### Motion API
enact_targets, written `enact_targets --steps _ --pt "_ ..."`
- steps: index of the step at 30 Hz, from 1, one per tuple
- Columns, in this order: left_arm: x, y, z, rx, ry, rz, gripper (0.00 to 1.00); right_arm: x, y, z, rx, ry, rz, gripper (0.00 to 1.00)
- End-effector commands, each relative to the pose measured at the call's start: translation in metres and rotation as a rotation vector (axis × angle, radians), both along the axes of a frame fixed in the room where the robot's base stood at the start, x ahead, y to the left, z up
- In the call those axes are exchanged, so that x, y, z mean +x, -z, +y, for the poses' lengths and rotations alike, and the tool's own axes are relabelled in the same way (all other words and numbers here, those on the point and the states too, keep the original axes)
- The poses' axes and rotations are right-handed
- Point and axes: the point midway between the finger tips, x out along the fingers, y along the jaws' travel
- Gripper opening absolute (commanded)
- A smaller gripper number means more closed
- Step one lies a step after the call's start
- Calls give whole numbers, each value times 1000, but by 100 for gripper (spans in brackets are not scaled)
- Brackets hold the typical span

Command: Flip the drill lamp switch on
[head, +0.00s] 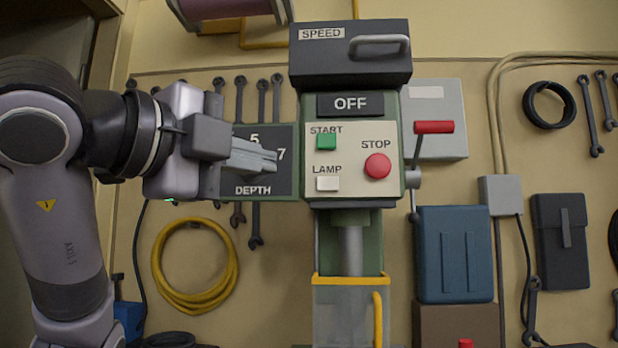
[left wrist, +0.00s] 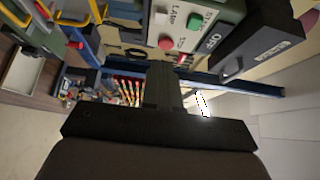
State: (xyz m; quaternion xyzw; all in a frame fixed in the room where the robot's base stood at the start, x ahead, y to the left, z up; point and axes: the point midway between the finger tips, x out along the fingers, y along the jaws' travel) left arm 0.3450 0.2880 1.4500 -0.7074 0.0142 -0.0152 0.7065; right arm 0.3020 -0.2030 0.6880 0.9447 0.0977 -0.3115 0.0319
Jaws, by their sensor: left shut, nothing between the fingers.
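The drill's control panel (head: 352,190) faces me in the middle of the head view. The white lamp switch (head: 328,184) sits at its lower left under the LAMP label, below the green start button (head: 326,142) and left of the red stop button (head: 377,166). My left gripper (head: 272,160) is shut and empty, in front of the depth plate, to the left of the panel and apart from the lamp switch. In the left wrist view the panel appears turned, with the lamp switch (left wrist: 161,18) near the top, beyond the closed fingers (left wrist: 163,85). My right gripper is out of view.
A dark display (head: 350,104) reads OFF above the buttons, under the black SPEED cover (head: 350,65). A red-handled lever (head: 433,128) sticks out to the right. A clear guard with a yellow rim (head: 335,281) hangs below. Wrenches and a yellow cable coil (head: 195,300) hang behind.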

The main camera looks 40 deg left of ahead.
Motion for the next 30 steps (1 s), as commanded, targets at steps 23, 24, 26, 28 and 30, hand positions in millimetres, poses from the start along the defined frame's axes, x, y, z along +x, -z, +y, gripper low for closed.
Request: enact_targets --steps 23,24,26,28,30 --pt "120 -1 14 0 -1 5 0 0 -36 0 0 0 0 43" --pt "123 -1 16 1 -1 4 0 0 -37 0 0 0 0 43" --pt "126 0 19 2 0 4 0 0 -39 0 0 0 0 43" --pt "128 0 21 2 1 3 0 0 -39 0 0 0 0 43" --pt "129 0 22 2 1 2 0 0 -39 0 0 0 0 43"
